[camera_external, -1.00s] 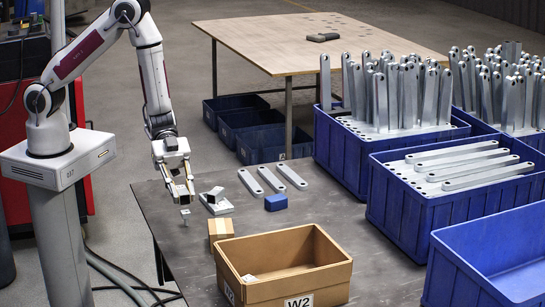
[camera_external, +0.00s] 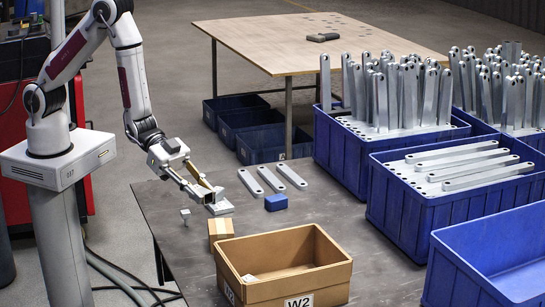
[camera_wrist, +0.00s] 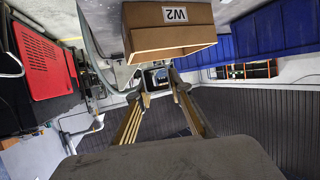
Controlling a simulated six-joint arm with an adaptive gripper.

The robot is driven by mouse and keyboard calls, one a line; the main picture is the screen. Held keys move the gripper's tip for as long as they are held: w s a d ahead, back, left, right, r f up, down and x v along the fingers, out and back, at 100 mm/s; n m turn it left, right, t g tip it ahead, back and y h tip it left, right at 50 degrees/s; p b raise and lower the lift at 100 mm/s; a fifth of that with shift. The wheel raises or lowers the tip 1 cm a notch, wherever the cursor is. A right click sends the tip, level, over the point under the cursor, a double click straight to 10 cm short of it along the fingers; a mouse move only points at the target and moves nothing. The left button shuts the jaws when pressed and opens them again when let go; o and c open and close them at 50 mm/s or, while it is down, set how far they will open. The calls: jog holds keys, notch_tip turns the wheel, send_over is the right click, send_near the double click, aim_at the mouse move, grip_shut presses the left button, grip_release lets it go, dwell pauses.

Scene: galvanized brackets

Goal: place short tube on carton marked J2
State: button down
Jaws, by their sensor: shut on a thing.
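The short grey metal tube (camera_external: 213,196) is between the fingertips of my gripper (camera_external: 207,195), with its dark open end showing. My gripper is shut on it, tilted, just at or above the pale flat plate (camera_external: 222,208); I cannot tell if the tube touches the plate. In the wrist view the tube (camera_wrist: 157,77) sits between the fingertips. A small closed brown carton (camera_external: 221,231) with a tape strip stands just in front of the plate. No J2 mark is readable on it. The larger open carton (camera_external: 325,238) is marked W2.
A small bolt-like piece (camera_external: 185,213) stands at the table's left. Several flat brackets (camera_external: 272,180) and a blue block (camera_external: 276,203) lie behind the open carton. Blue crates (camera_external: 390,205) with brackets fill the right side. The table (camera_external: 375,262) is bare between.

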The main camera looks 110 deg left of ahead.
jog(key=a+n+y, duration=0.4)
jog(key=a+y, duration=0.1)
jog(key=a, duration=0.3)
jog(key=shift+w+a+f+t, duration=0.25)
jog(key=shift+w+f+t, duration=0.05)
jog(key=shift+f+t, duration=0.1)
send_over(221, 226)
jog(key=shift+f, duration=2.9)
jog(key=shift+s+f, duration=0.1)
jog(key=shift+f, duration=0.05)
jog(key=shift+f, duration=1.95)
jog(key=c, duration=1.8)
grip_release()
jog(key=shift+f, duration=0.15)
